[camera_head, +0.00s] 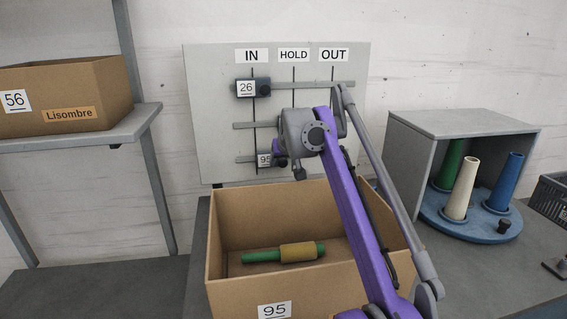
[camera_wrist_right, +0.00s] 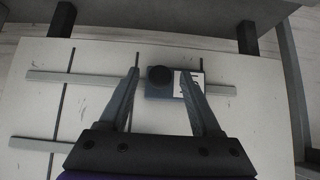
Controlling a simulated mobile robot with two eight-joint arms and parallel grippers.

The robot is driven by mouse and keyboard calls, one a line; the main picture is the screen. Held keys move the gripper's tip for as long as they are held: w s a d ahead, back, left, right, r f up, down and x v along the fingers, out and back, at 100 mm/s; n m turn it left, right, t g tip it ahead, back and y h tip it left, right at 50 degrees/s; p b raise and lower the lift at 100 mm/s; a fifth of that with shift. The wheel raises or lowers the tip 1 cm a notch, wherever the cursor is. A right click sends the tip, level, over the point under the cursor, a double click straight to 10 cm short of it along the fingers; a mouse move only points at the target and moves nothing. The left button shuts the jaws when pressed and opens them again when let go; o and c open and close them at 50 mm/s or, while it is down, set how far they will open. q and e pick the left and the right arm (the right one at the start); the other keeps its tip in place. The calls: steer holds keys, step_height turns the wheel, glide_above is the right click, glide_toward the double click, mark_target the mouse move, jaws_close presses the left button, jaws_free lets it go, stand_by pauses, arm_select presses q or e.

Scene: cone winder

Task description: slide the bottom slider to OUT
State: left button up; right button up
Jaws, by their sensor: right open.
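The grey board (camera_head: 215,110) stands upright against the wall, with columns marked IN, HOLD and OUT. The bottom slider (camera_head: 264,158), labelled 95, sits on the lowest rail at the IN column. In the right wrist view the bottom slider (camera_wrist_right: 152,92) shows its round black knob and a pale label, partly covered by a finger. My right gripper (camera_wrist_right: 160,74) is open, with its fingers either side of the knob. Contact cannot be told. In the head view my right gripper (camera_head: 284,159) is largely hidden by its wrist. My left gripper is out of view.
The top slider (camera_head: 252,88), labelled 26, is at IN. My arm covers part of the middle and lowest rails. A grey cabinet (camera_head: 408,155) with cones stands right.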

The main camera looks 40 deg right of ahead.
jaws_close()
stand_by(1.4)
